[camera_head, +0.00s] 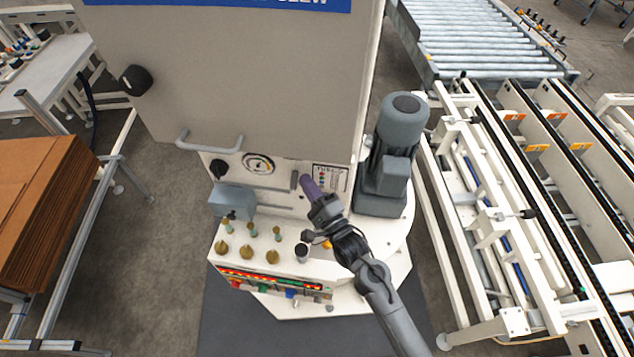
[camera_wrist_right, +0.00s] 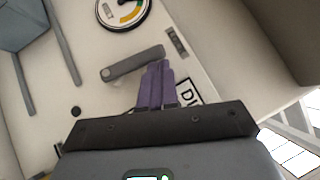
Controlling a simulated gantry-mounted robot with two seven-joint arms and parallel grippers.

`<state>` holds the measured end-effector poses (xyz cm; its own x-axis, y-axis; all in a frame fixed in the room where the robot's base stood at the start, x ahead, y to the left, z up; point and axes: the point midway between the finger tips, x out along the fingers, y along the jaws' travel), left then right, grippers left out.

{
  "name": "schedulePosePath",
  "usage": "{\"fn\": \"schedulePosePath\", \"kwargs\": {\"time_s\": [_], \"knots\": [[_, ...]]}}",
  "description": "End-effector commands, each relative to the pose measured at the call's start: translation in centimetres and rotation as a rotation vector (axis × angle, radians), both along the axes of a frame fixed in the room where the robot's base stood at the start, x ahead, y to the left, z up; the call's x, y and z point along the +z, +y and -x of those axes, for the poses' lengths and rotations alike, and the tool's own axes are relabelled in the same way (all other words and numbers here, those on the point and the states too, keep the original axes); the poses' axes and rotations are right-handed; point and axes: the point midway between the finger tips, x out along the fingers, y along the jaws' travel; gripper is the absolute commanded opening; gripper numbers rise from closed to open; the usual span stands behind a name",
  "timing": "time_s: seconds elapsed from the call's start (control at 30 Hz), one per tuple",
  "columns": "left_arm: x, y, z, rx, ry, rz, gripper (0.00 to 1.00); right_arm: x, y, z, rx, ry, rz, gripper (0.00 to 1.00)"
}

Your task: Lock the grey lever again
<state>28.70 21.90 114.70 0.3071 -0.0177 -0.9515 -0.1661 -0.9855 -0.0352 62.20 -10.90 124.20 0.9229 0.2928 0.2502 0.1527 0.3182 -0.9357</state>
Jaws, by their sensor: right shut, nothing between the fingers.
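The grey lever (camera_head: 294,181) is a short bar on the white front panel of the machine. In the right wrist view the lever (camera_wrist_right: 133,63) lies just beyond my purple fingertips, with one end close to them. My right gripper (camera_head: 306,179) reaches up from the lower right, just right of the lever. In the right wrist view the fingers of the right gripper (camera_wrist_right: 158,72) are together, with nothing between them. I cannot tell whether they touch the lever. My left gripper is not in view.
A round gauge (camera_head: 258,163) sits left of the lever, and a printed label (camera_head: 329,178) sits right of it. A grey motor (camera_head: 392,150) stands to the right. Below are brass-coloured knobs (camera_head: 247,251) and a grey box (camera_head: 232,201). A door handle (camera_head: 209,146) projects above left.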

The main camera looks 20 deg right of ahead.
Motion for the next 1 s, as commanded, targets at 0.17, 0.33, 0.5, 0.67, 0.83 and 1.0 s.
{"fn": "schedulePosePath", "kwargs": {"time_s": [0.17, 0.33, 0.5, 0.67, 0.83, 1.0], "knots": [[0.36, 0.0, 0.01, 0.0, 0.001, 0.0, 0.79, 0.45, 0.58, -0.26, 0.001, 0.0, -0.001, 0.0], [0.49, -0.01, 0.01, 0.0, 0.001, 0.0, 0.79, 0.61, 0.85, -0.38, 0.002, 0.001, -0.003, 0.0], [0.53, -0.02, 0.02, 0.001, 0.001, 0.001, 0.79, 0.66, 0.95, -0.43, 0.002, 0.001, -0.001, 0.0], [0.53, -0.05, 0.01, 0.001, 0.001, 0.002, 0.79, 0.66, 0.98, -0.43, 0.001, 0.0, -0.002, 0.0], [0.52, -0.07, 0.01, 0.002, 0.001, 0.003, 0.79, 0.67, 0.97, -0.43, 0.001, 0.0, -0.002, 0.0], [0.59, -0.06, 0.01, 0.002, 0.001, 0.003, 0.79, 0.69, 0.92, -0.41, 0.001, 0.0, -0.002, 0.0]]}}
